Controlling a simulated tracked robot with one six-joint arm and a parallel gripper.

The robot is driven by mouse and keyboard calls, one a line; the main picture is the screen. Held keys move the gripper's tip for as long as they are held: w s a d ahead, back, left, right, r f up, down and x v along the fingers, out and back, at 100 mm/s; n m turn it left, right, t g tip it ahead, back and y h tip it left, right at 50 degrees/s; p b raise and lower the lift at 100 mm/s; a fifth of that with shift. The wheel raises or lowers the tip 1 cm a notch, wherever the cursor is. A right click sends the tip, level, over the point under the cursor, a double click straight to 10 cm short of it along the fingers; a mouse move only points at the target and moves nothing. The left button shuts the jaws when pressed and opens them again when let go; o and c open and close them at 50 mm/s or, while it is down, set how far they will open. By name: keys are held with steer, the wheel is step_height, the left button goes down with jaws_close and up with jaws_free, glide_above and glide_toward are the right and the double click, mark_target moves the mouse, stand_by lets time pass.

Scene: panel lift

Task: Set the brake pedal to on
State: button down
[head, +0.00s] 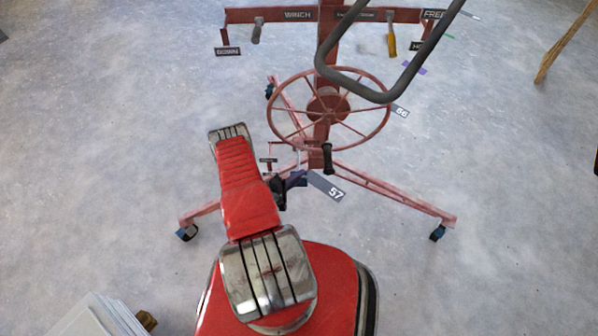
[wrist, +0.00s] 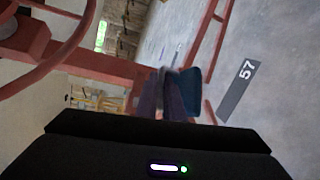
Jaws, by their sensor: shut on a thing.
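The red panel lift (head: 322,125) stands ahead of me, with a spoked wheel above its legs. My gripper (head: 292,182) is low at the lift's base, beside the number 57 tag (head: 327,188). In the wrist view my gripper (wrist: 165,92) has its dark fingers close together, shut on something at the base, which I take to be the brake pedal. The pedal itself is mostly hidden by the fingers, and its setting cannot be read. A blue piece (wrist: 190,92) shows right by the fingers. The 57 tag also shows in the wrist view (wrist: 239,91).
The wheel (head: 281,133) with its dark crank grip (head: 327,158) is just above my gripper. Red legs with casters (head: 187,232) spread to both sides. A grey bar frame (head: 402,82) rises at upper right. A white box (head: 98,316) stands at lower left. Open floor lies around.

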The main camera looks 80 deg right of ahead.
steer(key=shift+s+a+f, duration=0.15)
steer(key=shift+f, duration=1.3)
steer(key=c, duration=2.2)
jaws_free()
steer(key=shift+a, duration=0.1)
steer(key=v, duration=1.3)
steer(key=shift+w+r, duration=0.45)
